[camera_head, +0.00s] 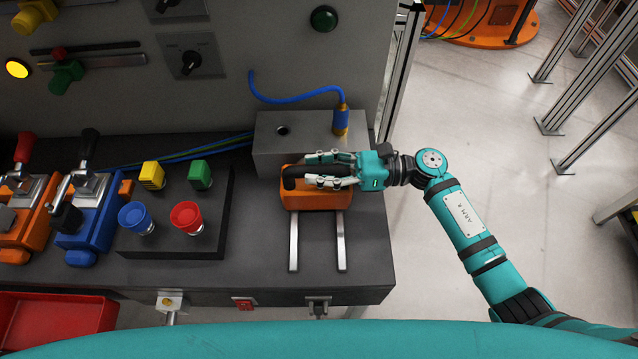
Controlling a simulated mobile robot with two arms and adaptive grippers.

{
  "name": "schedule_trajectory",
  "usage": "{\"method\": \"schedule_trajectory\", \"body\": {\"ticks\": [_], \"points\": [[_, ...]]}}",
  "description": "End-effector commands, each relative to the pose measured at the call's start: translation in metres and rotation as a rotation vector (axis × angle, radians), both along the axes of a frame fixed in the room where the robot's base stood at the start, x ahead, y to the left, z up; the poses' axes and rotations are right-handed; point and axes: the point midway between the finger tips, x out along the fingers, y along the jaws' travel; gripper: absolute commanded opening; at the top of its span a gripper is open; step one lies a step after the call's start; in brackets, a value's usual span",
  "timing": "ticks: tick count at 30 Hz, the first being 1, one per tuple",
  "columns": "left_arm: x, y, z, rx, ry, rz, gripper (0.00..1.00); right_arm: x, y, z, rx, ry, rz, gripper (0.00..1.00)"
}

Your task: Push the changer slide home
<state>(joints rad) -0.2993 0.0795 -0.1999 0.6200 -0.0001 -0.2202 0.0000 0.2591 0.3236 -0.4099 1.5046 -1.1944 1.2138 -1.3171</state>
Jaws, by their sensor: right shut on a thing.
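The changer slide (318,201) is an orange block with a black handle (294,171) on top. It sits at the far end of two pale metal rails (341,243) on the dark bench. A grey block (270,140) with a round hole stands right behind it; the slide looks close against it, but the gripper hides part of the joint and I cannot tell if they touch. My right gripper (318,171) comes in from the right and is shut on the black handle. My left gripper is not in view.
A blue hose (290,98) runs from the panel into the grey block. Left of the rails stands a black box with blue (136,217) and red (187,217) buttons. Orange and blue clamps (88,228) stand further left. A red tray (58,320) is at the lower left.

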Motion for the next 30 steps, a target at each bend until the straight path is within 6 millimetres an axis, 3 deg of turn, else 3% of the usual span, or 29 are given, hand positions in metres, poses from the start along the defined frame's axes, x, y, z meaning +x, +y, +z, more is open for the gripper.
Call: {"method": "schedule_trajectory", "body": {"ticks": [6, 7, 12, 23, 30], "points": [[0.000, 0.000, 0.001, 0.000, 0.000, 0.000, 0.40, 0.004, -0.002, 0.002, -0.001, -0.003, -0.012, 0.00], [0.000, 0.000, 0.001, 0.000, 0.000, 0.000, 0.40, 0.004, -0.002, 0.003, 0.000, -0.004, -0.012, 0.26], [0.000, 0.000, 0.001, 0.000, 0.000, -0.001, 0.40, 0.004, -0.002, 0.003, -0.001, -0.005, -0.013, 0.48], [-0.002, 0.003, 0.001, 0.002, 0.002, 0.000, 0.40, 0.002, -0.003, 0.002, -0.001, -0.003, -0.007, 0.48], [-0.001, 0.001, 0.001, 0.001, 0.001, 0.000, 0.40, 0.003, -0.038, 0.000, -0.005, -0.001, -0.010, 0.48]]}}
